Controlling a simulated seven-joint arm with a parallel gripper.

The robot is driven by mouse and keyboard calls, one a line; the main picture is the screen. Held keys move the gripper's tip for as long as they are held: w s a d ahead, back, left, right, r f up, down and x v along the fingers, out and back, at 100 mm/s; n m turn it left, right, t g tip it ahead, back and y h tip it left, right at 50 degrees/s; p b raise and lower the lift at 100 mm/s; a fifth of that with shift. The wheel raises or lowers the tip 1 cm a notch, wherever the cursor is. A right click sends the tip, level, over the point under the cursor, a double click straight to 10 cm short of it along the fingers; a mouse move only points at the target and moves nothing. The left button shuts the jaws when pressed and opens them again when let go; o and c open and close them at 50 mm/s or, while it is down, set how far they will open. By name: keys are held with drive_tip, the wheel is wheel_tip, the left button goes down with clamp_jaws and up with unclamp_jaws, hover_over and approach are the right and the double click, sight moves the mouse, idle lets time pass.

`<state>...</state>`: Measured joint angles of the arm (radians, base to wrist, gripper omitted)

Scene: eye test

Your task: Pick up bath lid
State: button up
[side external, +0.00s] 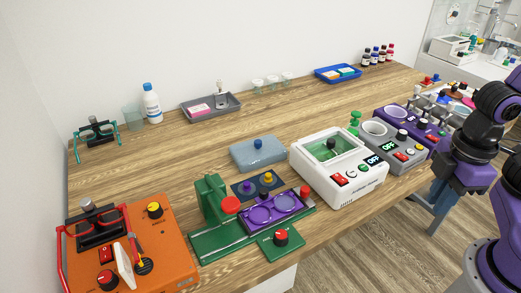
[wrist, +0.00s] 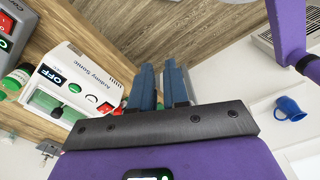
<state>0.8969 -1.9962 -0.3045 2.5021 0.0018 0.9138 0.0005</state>
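The bath is the white box with a red switch and an OFF display (side external: 342,176) near the right front of the table.
A grey and purple device (side external: 407,143) stands right of the bath, close to my arm. A blue-grey box with a knob (side external: 257,154) and a green stand (side external: 212,200) are to its left. An orange unit (side external: 165,240) is at front left. A blue mug (wrist: 290,108) shows in the wrist view.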

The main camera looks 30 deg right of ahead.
drive_tip(key=o, duration=0.6)
drive_tip(key=w+a+r+m, duration=0.3)
drive_tip(key=w+a, duration=0.4)
drive_tip(key=w, duration=0.3)
drive_tip(key=m+t, duration=0.3)
drive_tip(key=m, duration=0.4)
hover_over(258, 141)
drive_tip(key=s, duration=0.2)
wheel_tip(258, 141, down, 10)
drive_tip(key=shift+s+r, duration=0.15)
drive_tip(key=shift+x, duration=2.85)
